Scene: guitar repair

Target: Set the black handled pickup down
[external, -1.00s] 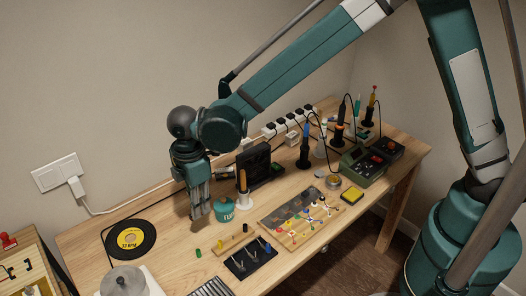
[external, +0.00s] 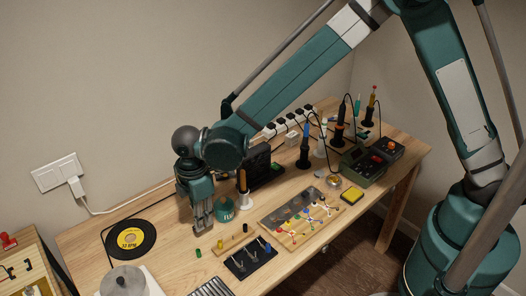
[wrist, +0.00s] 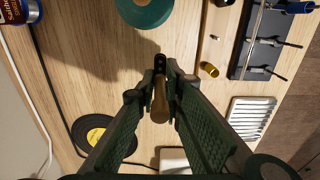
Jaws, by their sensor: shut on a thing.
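In the wrist view my gripper (wrist: 160,84) is shut on a slim thing. It shows a brown shaft (wrist: 159,103) between the fingers and a small black end (wrist: 160,64) beyond the fingertips. I take this for the black handled pickup; the fingers hide most of it. I cannot tell whether it touches the table.
A yellow piece (external: 220,243) and a black rack (external: 250,259) lie in front and right. A black record (external: 131,239) lies left. Bare wood (external: 175,252) lies between the record and my gripper.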

